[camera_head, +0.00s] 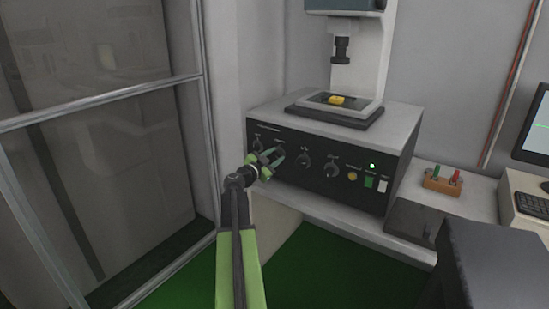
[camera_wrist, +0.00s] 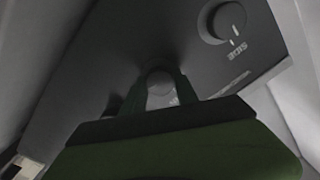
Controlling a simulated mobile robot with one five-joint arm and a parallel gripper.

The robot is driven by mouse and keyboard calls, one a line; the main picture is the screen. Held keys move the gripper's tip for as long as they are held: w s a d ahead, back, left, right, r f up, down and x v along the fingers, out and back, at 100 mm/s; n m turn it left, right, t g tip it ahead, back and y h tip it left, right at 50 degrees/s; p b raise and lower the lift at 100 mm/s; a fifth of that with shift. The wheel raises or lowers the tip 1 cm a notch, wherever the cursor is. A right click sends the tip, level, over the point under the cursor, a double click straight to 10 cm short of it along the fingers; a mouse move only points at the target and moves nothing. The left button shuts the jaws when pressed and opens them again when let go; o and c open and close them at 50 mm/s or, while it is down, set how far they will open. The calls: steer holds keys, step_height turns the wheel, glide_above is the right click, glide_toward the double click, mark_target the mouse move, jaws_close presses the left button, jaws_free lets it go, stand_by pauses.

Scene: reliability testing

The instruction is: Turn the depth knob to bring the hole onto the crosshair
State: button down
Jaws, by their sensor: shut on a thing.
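My gripper (camera_head: 271,160) is at the left part of the black front panel (camera_head: 318,181) of the machine. In the wrist view my gripper (camera_wrist: 160,88) has its two fingers on either side of a round knob (camera_wrist: 158,78), shut on it. The knob's label is mostly hidden by the fingers, so I cannot read it. Beside it is another dark knob (camera_wrist: 228,20) with a white pointer line, labelled SIDE upside down. A yellow piece (camera_head: 338,100) lies on the stage under the machine's head (camera_head: 341,48). I cannot make out a hole or crosshair.
Two more knobs (camera_head: 304,160) (camera_head: 332,170) and a lit green lamp (camera_head: 372,166) are to the right on the panel. A monitor (camera_head: 537,125) is cut off at the right edge. A glass-panelled frame (camera_head: 100,95) stands close on the left.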

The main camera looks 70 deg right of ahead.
steer(key=shift+w, duration=0.1)
steer(key=c, duration=0.9)
jaws_free()
steer(key=shift+c, duration=0.2)
steer(key=v, duration=1.7)
steer(key=shift+a, duration=0.2)
